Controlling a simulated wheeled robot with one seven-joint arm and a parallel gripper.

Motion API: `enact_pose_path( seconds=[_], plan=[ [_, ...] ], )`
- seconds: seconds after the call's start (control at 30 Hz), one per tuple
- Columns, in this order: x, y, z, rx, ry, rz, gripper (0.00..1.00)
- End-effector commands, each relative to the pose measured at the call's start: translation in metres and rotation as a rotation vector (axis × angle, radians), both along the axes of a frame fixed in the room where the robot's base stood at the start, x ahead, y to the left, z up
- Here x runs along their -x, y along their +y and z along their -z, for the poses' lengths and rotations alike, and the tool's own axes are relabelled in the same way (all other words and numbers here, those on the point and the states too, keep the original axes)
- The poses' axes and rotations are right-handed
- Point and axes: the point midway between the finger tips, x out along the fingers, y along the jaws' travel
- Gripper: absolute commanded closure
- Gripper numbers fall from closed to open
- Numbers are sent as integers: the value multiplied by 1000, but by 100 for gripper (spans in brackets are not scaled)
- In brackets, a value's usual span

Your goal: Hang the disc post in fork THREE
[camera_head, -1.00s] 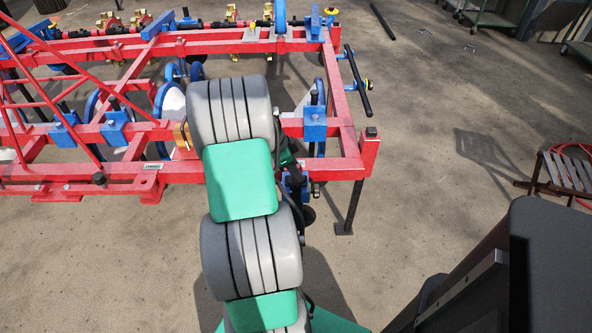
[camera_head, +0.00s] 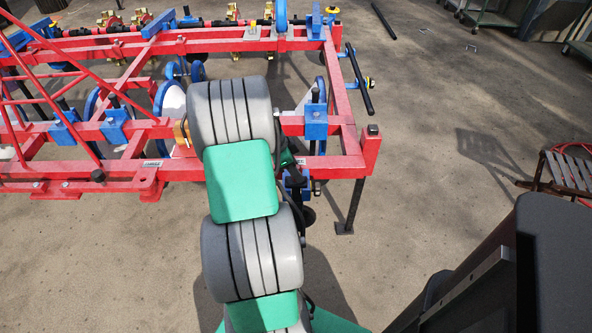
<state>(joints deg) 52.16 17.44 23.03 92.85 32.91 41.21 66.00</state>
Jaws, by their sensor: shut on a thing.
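My gripper (camera_head: 291,170) is mostly hidden behind my grey and green arm; only a dark part shows at the arm's right edge. It is shut on what looks like the disc post (camera_head: 297,183), a blue piece with a dark shaft, just outside the red frame's front beam. Its disc and lower end are mostly hidden. The red planter frame (camera_head: 345,140) spans the left and middle. A small white label (camera_head: 153,163) sits on its front beam, too small to read surely. I cannot tell which fork is THREE; my arm covers part of the beam.
Blue clamps with dark posts (camera_head: 316,128) (camera_head: 116,130) and discs stand on the frame's inner beam. A black leg (camera_head: 350,208) stands at the frame's right corner. A wooden slatted chair (camera_head: 566,176) is at far right. Open concrete floor (camera_head: 440,120) lies right of the frame.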

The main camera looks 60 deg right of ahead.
Motion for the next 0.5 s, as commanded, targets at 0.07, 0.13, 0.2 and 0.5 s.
enact_pose_path(
  seconds=[0.07,0.13,0.2,0.5],
  plan=[
    [-1,-2,-1,8,-3,1,100],
    [-1,-2,0,8,-3,1,100],
    [-1,-2,1,8,-3,1,100],
    [-1,-2,1,6,-3,0,66]
  ],
)
